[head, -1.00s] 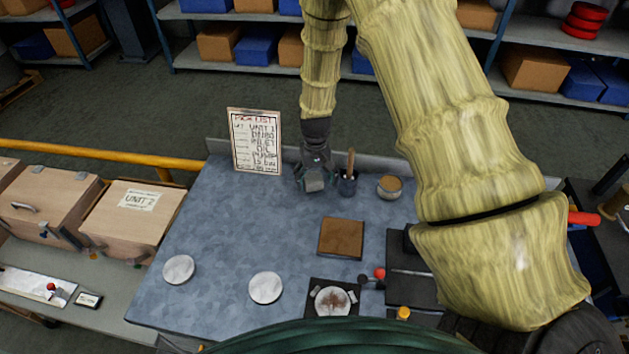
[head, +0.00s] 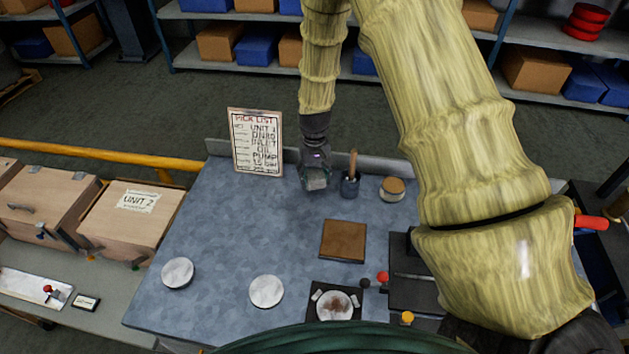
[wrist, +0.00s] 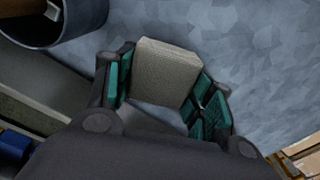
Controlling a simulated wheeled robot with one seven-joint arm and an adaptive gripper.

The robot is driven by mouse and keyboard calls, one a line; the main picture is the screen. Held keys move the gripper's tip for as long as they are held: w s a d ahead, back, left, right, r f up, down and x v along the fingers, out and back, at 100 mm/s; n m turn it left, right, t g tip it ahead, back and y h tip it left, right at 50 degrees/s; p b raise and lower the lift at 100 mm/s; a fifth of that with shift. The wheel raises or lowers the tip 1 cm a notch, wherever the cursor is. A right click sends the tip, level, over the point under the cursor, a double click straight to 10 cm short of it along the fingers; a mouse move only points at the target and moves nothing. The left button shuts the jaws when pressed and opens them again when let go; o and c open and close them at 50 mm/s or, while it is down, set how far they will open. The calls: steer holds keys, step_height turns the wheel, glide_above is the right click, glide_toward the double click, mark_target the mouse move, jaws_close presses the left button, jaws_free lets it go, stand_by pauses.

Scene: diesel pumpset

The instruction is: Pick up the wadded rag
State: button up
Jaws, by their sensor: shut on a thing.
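The wadded rag is a grey, block-like piece of cloth; it shows in the wrist view (wrist: 165,72) and as a small grey lump in the head view (head: 316,183). My gripper (head: 315,175) is at the back of the blue-grey bench top, just left of a dark cup. In the wrist view my gripper (wrist: 165,90) has its green-padded fingers on both sides of the rag, shut on it. I cannot tell the exact height of the rag above the bench.
The dark cup (head: 349,186) with a brush handle stands close to the right of my gripper. A lidded jar (head: 392,189) is further right. The clipboard (head: 256,143) stands behind left. A brown square (head: 343,241) and two pale discs lie nearer. The bench's left middle is clear.

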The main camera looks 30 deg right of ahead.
steer(key=shift+w+r, duration=0.1)
steer(key=shift+r, duration=0.35)
steer(key=shift+s+a+r+b, duration=0.2)
steer(key=shift+a+r+b, duration=0.05)
steer(key=shift+b, duration=0.3)
steer(key=s+a+b, duration=0.1)
steer(key=s+a, duration=0.2)
steer(key=s+a+r+b, duration=0.1)
steer(key=s+a, duration=0.3)
steer(key=s+a+b, duration=0.2)
steer(key=s+a, duration=0.1)
steer(key=s, duration=0.1)
steer(key=shift+s+a+r, duration=0.1)
steer(key=shift+a+r, duration=0.25)
steer(key=o, duration=0.3)
steer(key=shift+c, duration=0.9)
steer(key=shift+s, duration=0.1)
